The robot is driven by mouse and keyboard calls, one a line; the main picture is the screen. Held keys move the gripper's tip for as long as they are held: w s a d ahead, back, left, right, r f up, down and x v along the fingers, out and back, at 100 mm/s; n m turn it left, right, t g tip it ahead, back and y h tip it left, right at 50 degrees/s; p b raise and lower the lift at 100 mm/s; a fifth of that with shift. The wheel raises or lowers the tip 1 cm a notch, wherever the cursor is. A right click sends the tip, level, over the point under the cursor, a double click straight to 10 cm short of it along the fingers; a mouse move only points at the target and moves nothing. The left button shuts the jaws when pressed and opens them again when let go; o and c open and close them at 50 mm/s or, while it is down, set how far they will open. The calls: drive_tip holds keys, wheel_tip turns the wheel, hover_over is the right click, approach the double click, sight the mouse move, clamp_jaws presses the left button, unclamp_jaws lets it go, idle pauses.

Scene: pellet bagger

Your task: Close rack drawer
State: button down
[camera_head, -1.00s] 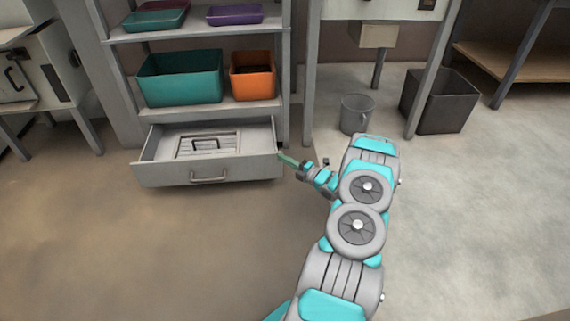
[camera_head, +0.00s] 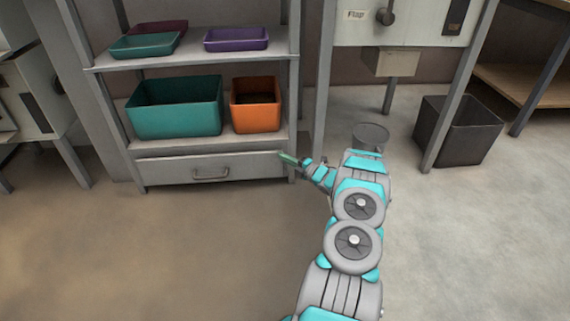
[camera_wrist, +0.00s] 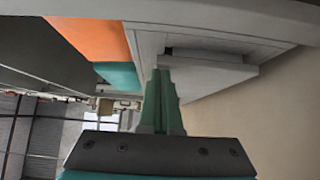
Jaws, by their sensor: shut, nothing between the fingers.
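The rack drawer (camera_head: 240,170) is the grey drawer at the bottom of the grey rack, with a bar handle (camera_head: 210,174) on its front. In the head view its front is almost in line with the rack and its inside is hidden. In the wrist view the drawer front (camera_wrist: 222,78) stands out a little, with a dark gap beside it. My gripper (camera_head: 287,159) is shut and empty, its green fingertips at the right end of the drawer front. In the wrist view the fingers (camera_wrist: 160,90) overlap the drawer's edge; contact is not clear.
The shelf above holds a teal bin (camera_head: 175,108) and an orange bin (camera_head: 256,105). Shallow trays, including a purple one (camera_head: 236,39), lie higher up. A grey bucket (camera_head: 370,137) is partly behind my arm, and a dark bin (camera_head: 455,130) stands right. Floor in front is clear.

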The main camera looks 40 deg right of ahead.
drive_tip(key=shift+w+d, duration=0.6)
drive_tip(key=shift+w, duration=0.2)
drive_tip(key=shift+r, duration=0.1)
